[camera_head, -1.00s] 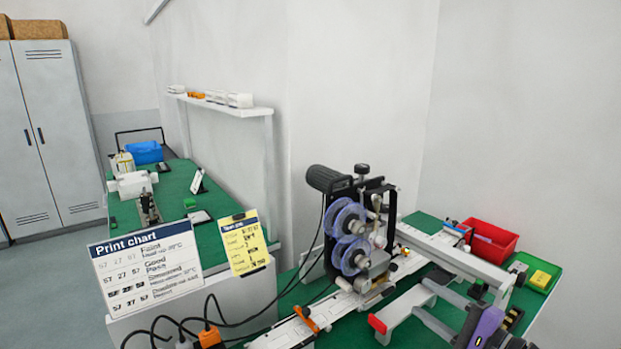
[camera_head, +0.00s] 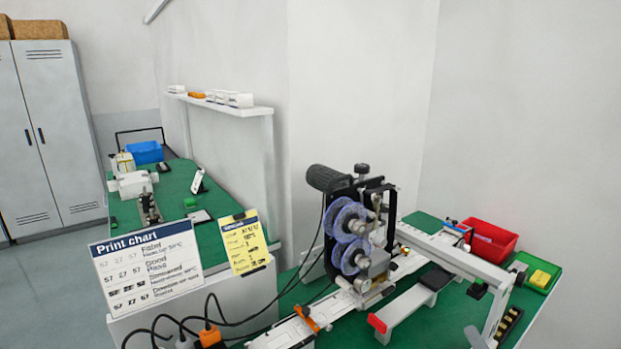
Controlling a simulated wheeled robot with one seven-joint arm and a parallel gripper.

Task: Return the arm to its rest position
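My gripper is not in view. A pale grey piece shows at the bottom edge, right of centre; it may be part of my arm, but I cannot tell. The coder machine (camera_head: 352,235) with its blue reels stands on the green bench (camera_head: 400,325). What my gripper holds, if anything, is hidden.
A white bar frame (camera_head: 455,258) spans the bench right of the machine. A small white stand with a red end (camera_head: 377,323) is in front. A red bin (camera_head: 490,241), a green tray with a yellow block (camera_head: 540,278) and a black slotted holder (camera_head: 508,322) are at right.

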